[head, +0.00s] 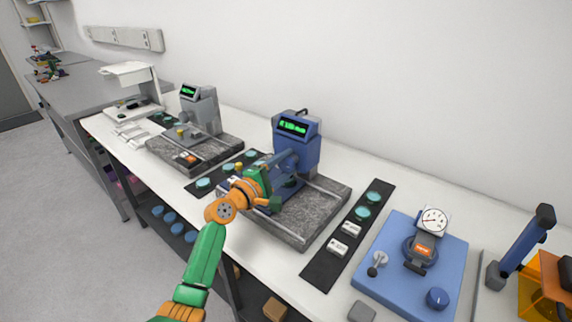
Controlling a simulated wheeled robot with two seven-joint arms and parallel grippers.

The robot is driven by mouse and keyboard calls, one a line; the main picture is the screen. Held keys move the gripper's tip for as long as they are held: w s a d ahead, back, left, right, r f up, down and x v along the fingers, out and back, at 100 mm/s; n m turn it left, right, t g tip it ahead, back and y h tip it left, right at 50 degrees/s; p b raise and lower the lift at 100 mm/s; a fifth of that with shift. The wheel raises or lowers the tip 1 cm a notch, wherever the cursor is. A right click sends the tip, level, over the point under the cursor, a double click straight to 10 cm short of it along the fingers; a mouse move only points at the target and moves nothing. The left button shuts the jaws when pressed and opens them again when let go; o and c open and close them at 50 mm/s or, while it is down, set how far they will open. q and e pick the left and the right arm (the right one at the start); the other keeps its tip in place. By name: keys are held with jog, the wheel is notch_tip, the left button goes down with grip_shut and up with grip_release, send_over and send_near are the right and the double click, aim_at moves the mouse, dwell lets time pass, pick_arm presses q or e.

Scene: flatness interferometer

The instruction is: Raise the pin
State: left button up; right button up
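A blue instrument (303,150) with a lit green display stands on a speckled granite base (313,215) in the middle of the bench. My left gripper (272,190), green and orange, is at the front left of this instrument, low over the granite. Its fingers overlap the instrument's front parts, so I cannot tell whether they touch or hold anything. The pin is not clearly visible; the gripper and wrist hide part of that area. My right gripper is out of view.
A similar grey instrument (201,108) stands on another granite base to the left. Dark mats with teal discs lie on both sides, one mat (320,270) to the right. A blue plate (394,295) with a dial gauge (433,220) is further right. A wall is behind.

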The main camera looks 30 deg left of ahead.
pick_arm(q)
grip_shut()
jog(key=shift+m, duration=0.3)
jog(key=m+b, duration=0.2)
jog(key=m, duration=0.2)
jog(key=shift+m, duration=0.3)
jog(key=m+b, duration=0.2)
jog(key=m, duration=0.4)
jog(key=m+b, duration=0.1)
jog(key=m, duration=0.3)
jog(key=shift+r+m, duration=0.1)
jog(key=shift+m, duration=2.8)
jog(key=shift+p, duration=0.3)
